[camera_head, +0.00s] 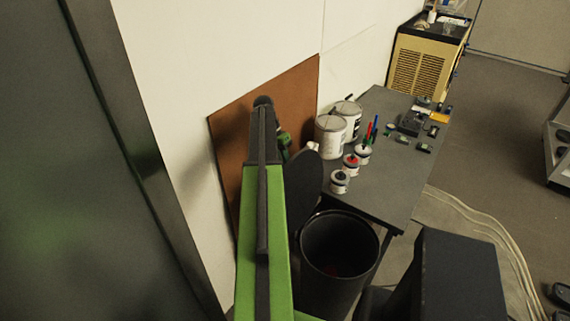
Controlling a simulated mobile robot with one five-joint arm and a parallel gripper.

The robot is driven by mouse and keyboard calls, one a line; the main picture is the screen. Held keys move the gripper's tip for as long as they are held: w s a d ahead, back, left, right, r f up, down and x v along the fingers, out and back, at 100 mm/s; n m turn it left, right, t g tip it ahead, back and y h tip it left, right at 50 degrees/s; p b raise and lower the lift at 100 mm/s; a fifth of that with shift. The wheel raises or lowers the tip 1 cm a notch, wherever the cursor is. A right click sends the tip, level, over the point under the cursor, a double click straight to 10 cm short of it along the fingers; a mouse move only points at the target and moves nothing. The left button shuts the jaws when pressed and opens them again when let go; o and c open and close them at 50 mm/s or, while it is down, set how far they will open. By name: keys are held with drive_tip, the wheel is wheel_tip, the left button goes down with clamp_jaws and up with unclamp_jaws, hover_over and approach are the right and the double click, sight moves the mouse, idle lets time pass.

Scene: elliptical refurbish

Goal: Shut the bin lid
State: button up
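The bin (376,254) is a dark round container below the near end of the table, and its mouth is open. Its inside is dark, with a faint reddish patch low down. The lid (305,188) is a dark oval panel standing raised at the bin's far left side, partly hidden by my green arm. My arm reaches up the picture, left of the bin and lid. A small green and dark part, probably my gripper (284,143), shows at its far end, just beyond the lid's top. Its fingers cannot be made out, and contact with the lid cannot be told.
A dark table (398,190) right of the lid holds white cans (331,136), small pots (340,182) and small electronic parts (411,123). A brown board (227,130) leans on the wall behind my arm. A beige cabinet (417,70) stands farther back. Floor is open at upper right.

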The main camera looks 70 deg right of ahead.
clamp_jaws()
idle(1.0)
